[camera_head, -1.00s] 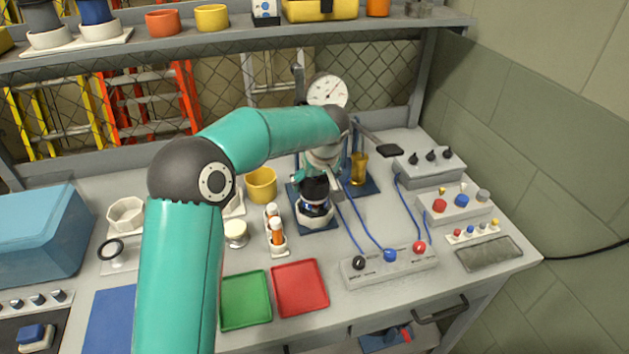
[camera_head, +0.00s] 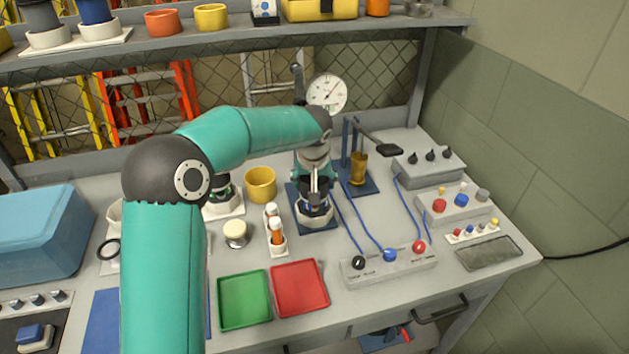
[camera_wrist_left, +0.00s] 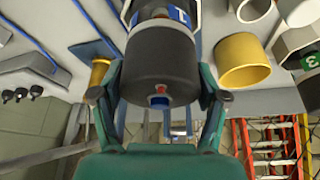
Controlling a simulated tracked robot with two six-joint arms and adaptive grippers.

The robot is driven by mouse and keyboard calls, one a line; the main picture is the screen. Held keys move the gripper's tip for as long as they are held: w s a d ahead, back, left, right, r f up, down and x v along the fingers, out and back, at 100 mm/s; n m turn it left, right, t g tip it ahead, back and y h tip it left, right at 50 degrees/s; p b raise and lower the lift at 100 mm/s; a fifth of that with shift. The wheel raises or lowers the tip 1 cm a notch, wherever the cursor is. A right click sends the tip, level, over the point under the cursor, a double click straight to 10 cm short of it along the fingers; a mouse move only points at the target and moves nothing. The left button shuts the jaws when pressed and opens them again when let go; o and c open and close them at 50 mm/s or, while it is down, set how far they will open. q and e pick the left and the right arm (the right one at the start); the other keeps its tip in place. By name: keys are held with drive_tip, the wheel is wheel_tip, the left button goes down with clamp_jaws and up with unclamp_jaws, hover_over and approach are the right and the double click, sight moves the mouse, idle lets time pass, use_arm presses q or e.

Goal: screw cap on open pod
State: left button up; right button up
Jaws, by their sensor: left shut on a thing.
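The dark cap (camera_wrist_left: 160,68) has a small red-and-blue detail on its end. In the left wrist view it is between the two fingers of my left gripper (camera_wrist_left: 160,92), which is shut on it. The pod (camera_wrist_left: 182,16) with a blue label is beyond the cap, in line with it; I cannot tell how far the thread is engaged. In the head view my left gripper (camera_head: 314,192) points down over the pod (camera_head: 313,209), which stands upright in a white holder (camera_head: 316,221) on a blue base plate (camera_head: 331,226). The gripper mostly hides the cap there. My right gripper is not in view.
A yellow cup (camera_head: 261,184), a rack of small vials (camera_head: 277,238) and another holder (camera_head: 224,207) stand left of the pod. A press with a dial gauge (camera_head: 327,92) is behind. A cable box (camera_head: 388,266) is front right. Green (camera_head: 244,300) and red (camera_head: 300,288) trays lie in front.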

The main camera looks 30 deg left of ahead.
use_arm(q)
drive_tip(key=m+p, duration=0.1)
drive_tip(key=m, duration=0.1)
drive_tip(key=m+h+p, duration=0.1)
drive_tip(key=shift+r+m+h, duration=0.15)
drive_tip(key=shift+m+h, duration=0.15)
drive_tip(key=shift+m, duration=0.1)
drive_tip(key=shift+m+t+h+p, duration=0.3)
drive_tip(key=shift+m+h+p, duration=0.5)
drive_tip(key=shift+m+p, duration=1.2)
drive_tip(key=shift+m+h+p, duration=0.3)
drive_tip(key=shift+m+p, duration=0.05)
drive_tip(key=shift+m, duration=0.35)
drive_tip(key=m+h, duration=0.1)
drive_tip(key=m, duration=0.3)
drive_tip(key=shift+f, duration=0.2)
drive_tip(key=shift+g, duration=0.4)
drive_tip(key=o, duration=1.1)
drive_tip(key=shift+r, duration=0.1)
